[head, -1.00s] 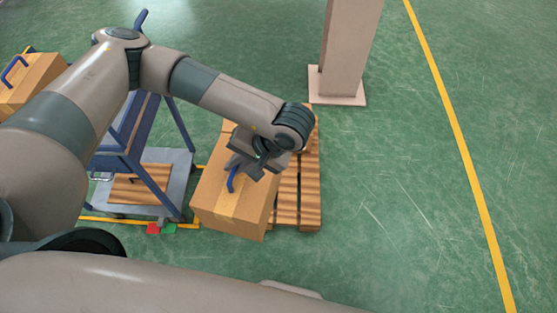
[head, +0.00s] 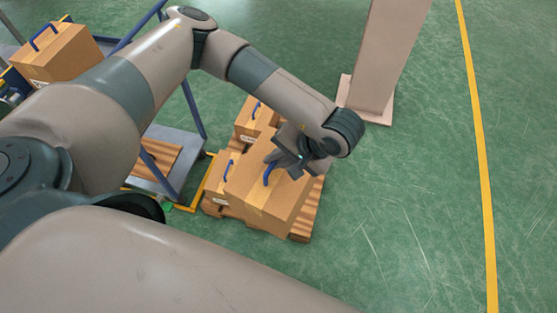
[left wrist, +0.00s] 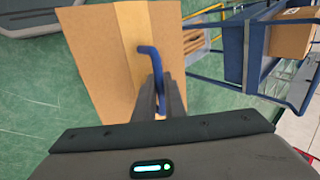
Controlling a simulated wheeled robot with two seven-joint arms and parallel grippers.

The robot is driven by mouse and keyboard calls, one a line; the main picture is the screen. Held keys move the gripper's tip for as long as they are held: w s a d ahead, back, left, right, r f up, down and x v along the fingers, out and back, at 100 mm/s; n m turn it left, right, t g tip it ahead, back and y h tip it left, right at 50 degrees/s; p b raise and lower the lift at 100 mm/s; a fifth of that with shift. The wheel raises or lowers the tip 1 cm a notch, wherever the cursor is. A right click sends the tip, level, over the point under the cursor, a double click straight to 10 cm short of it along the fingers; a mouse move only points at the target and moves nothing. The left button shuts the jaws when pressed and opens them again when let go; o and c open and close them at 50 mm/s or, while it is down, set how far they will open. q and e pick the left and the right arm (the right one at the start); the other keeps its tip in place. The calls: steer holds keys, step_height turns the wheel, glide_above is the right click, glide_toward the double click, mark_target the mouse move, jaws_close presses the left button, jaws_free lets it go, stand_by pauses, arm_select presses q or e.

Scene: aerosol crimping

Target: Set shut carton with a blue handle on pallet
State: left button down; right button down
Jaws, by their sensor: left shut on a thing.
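My left gripper (head: 282,163) is shut on the blue handle (head: 268,173) of a closed brown carton (head: 262,198). The carton hangs tilted in the head view, over the near part of the wooden pallet (head: 302,228). I cannot tell whether it touches the pallet. In the left wrist view the carton (left wrist: 95,60) fills the upper left, with its pale tape strip, and the fingers (left wrist: 160,98) close around the handle (left wrist: 153,62). Two other cartons with blue handles stand on the pallet, one behind (head: 250,118) and one at the left (head: 217,178), partly hidden. My right gripper is not shown.
A blue-framed cart (head: 192,105) with a grey base stands left of the pallet. Another handled carton (head: 60,55) sits at the upper left. A pillar (head: 385,60) rises behind the pallet. The green floor at the right is clear.

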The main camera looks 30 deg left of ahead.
arm_select(q)
steer(key=shift+w+d+r, duration=0.1)
steer(key=shift+w+d, duration=0.05)
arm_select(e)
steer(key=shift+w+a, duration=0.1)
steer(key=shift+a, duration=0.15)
